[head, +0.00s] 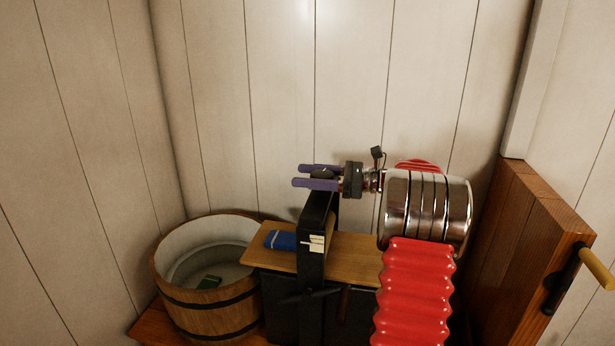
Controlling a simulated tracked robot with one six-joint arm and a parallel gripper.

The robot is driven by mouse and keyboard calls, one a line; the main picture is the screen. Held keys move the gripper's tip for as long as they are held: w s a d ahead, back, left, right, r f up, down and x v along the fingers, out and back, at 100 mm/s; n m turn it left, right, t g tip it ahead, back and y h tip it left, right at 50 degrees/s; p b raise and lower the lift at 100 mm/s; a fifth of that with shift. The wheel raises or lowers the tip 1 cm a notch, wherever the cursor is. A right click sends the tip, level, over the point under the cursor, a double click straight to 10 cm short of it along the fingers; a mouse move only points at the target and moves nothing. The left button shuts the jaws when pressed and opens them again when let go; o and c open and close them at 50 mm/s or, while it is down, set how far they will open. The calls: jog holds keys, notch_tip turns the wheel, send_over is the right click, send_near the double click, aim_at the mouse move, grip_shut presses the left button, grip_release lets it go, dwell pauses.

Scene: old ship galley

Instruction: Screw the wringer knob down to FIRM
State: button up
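The wringer's black upright frame (312,258) stands in the middle of the head view, with a small pale marked plate (317,243) on its face. Any lettering there is too small to read. A dark rounded piece, apparently the knob (322,174), shows above the frame's top. My gripper (314,177) has two purple fingers pointing left, one on the far side and one on the near side of this dark piece. The fingers are apart, but whether they touch it cannot be told. My arm hides part of the area to the right.
A folded blue cloth (281,240) lies on the wooden board (353,247). A brown wooden panel (545,225) with a yellow handle (597,269) stands at the right. Plank walls close the back.

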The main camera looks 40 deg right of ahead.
aim_at(314, 171)
jog(key=c, duration=0.7)
jog(key=shift+d+m+t+h, duration=0.1)
jog(key=shift+m+t+h, duration=0.2)
jog(key=shift+h, duration=0.1)
jog(key=shift+w+d+m+t+h, duration=0.15)
jog(key=shift+d+m+t+h, duration=0.4)
jog(key=shift+m+h, duration=1.2)
jog(key=shift+w+d+m+t+h, duration=0.25)
jog(key=shift+m+t+h, duration=0.65)
jog(key=shift+h, duration=1.4)
jog(key=shift+w+d+m+t+h, duration=0.1)
jog(key=shift+d+m+t+h, duration=0.35)
jog(key=shift+m+h, duration=1.35)
jog(key=shift+d+h, duration=0.1)
jog(key=shift+h, duration=0.45)
jog(key=o, duration=1)
jog(key=shift+o, duration=0.2)
